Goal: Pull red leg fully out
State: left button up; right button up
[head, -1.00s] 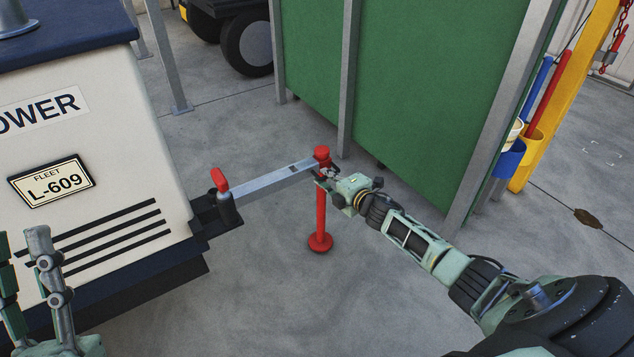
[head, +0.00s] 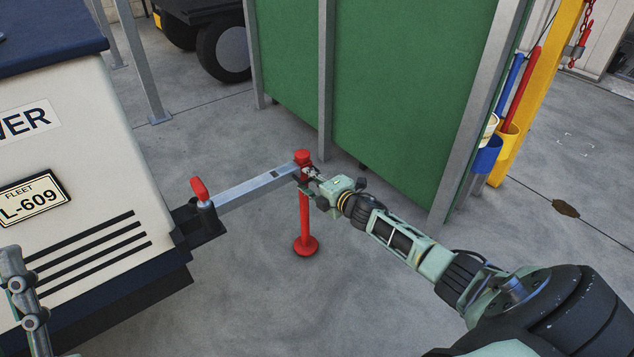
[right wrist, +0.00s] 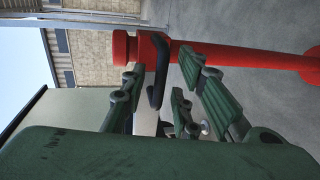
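The red leg (head: 304,218) stands upright on a round red foot on the floor, at the outer end of a grey metal beam (head: 252,186). The beam comes out of the side of the white and blue unit (head: 75,170). My right gripper (head: 313,174) is at the upper part of the leg, on its right side. In the right wrist view its green fingers are apart, with a black handle (right wrist: 157,72) between them beside the red leg (right wrist: 220,56). I cannot see contact on the handle. Of my left gripper (head: 18,285), only part shows at the lower left edge.
A red-handled lever (head: 199,190) stands at the beam's inner end. A green panel wall (head: 400,90) is close behind the leg and my right arm. A yellow post (head: 535,95) with blue and yellow holders stands at the right. The floor in front of the leg is clear.

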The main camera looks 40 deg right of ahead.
jog(key=v, duration=1.2)
dwell(0.3)
